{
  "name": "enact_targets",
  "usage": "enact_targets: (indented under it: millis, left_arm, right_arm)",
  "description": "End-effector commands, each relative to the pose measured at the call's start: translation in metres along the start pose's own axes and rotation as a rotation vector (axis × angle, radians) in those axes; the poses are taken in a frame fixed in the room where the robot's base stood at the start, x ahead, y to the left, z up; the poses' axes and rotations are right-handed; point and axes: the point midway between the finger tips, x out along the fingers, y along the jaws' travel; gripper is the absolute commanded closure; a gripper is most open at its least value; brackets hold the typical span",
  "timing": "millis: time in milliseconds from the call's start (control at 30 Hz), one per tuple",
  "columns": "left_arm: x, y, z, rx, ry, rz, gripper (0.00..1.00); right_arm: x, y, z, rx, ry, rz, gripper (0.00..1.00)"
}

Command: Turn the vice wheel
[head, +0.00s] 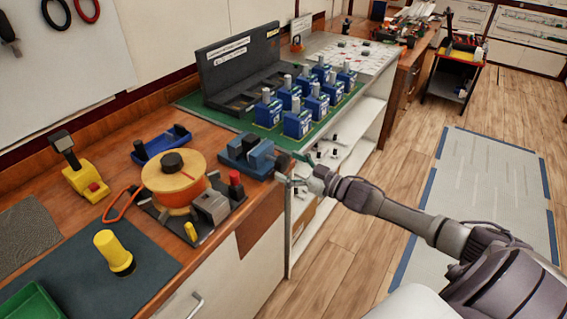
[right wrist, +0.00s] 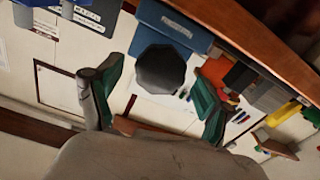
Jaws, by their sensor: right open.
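The blue and grey vice (head: 248,156) sits at the bench's edge in the head view. My right gripper (head: 291,169), with green finger pads, reaches in from the right at the vice's near end. The wheel is hard to make out there. In the right wrist view a dark, many-sided wheel (right wrist: 160,68) shows in front of the blue vice body (right wrist: 172,28). My right gripper (right wrist: 158,82) is open, with one finger on each side of the wheel and visible gaps between. I cannot tell how far the fingertips reach along it. My left gripper is out of view.
An orange cable reel (head: 173,178) and a red-knobbed device (head: 236,186) stand left of the vice. Several blue breakers (head: 298,122) stand on the green mat behind. White shelving (head: 345,150) lies beyond the gripper. The wooden floor (head: 330,255) is clear.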

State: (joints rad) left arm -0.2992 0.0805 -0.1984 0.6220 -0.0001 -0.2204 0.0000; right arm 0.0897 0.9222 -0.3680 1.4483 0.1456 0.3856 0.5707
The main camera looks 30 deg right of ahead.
Motion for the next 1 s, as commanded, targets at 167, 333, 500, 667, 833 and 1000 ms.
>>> enact_targets:
  millis: [167,333,500,667,833,1000]
  left_arm:
    - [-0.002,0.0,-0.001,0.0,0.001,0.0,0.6]
    - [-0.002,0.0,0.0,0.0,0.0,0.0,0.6]
    - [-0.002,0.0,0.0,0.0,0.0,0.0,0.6]
    - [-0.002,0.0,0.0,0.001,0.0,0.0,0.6]
    - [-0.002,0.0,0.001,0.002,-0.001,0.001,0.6]
    - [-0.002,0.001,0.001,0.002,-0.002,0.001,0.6]
  right_arm:
    - [0.017,0.0,0.0,-0.001,0.0,0.001,0.2]
    - [0.022,0.0,0.001,-0.001,-0.003,0.0,0.2]
    - [0.022,0.0,0.001,0.0,-0.002,0.0,0.2]
    - [0.022,0.0,0.001,0.0,-0.002,0.0,0.39]
    - [0.022,0.0,0.001,0.0,-0.002,0.0,0.67]
    - [0.022,0.0,0.001,-0.002,-0.002,0.0,0.81]
